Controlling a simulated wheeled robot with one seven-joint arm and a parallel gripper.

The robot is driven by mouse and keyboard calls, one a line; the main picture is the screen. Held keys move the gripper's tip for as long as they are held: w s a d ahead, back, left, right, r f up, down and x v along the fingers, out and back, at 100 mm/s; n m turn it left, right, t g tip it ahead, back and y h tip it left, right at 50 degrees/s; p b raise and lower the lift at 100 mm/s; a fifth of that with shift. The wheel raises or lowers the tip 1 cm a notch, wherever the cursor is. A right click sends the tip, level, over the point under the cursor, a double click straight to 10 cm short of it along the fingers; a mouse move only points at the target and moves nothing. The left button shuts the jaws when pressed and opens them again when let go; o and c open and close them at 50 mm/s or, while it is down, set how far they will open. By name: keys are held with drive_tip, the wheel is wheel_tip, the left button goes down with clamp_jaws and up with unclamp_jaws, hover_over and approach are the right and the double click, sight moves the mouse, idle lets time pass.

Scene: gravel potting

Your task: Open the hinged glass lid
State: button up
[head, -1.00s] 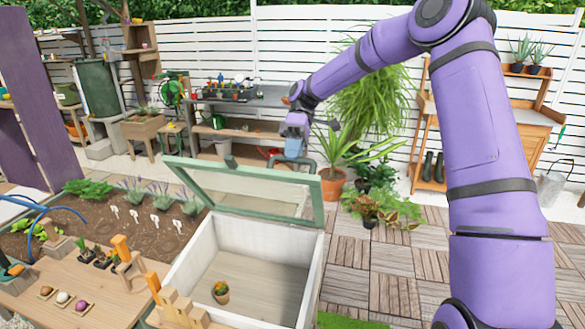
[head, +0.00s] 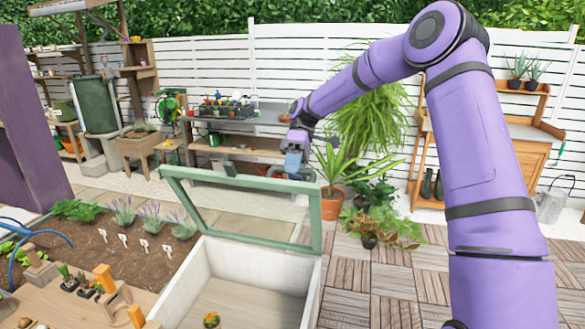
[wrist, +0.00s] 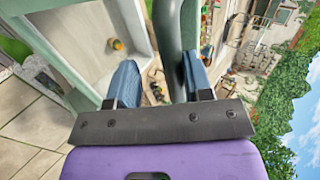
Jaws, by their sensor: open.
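The glass lid (head: 235,180) has a green frame and stands steeply raised at the back of the white wooden box (head: 262,268). The box's inside is open to view. My gripper (head: 290,163) is at the lid's top rail, near its right end. In the wrist view my gripper (wrist: 160,78) has its two blue fingers apart, on either side of a grey-green bar (wrist: 168,35) that looks like part of the lid. I cannot tell whether either finger touches it.
A wooden table (head: 75,305) with pots and wooden pieces is at front left, beside a soil bed (head: 135,250). Behind the lid are a workbench (head: 240,152) and a large potted plant (head: 332,205).

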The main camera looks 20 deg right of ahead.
drive_tip(key=shift+a+r, duration=0.1)
drive_tip(key=shift+r, duration=0.15)
drive_tip(key=v, duration=1)
drive_tip(key=shift+w+r, duration=0.25)
drive_tip(key=s+a+r+m+t+h, duration=0.25)
drive_tip(key=s+r, duration=0.25)
drive_tip(key=s, duration=0.5)
drive_tip(key=s+a+r+m+t+h, duration=0.2)
drive_tip(key=s+a+r+m+t, duration=0.15)
drive_tip(key=s, duration=0.55)
drive_tip(key=s+d+f+m+t, duration=0.1)
drive_tip(key=s+d+m+t, duration=0.1)
drive_tip(key=s, duration=0.9)
drive_tip(key=s+d+f+m+t+h, duration=0.1)
drive_tip(key=s+t, duration=0.4)
drive_tip(key=s, duration=0.6)
drive_tip(key=shift+d+f+m, duration=0.3)
drive_tip(key=shift+d+m, duration=0.6)
drive_tip(key=shift+d, duration=0.3)
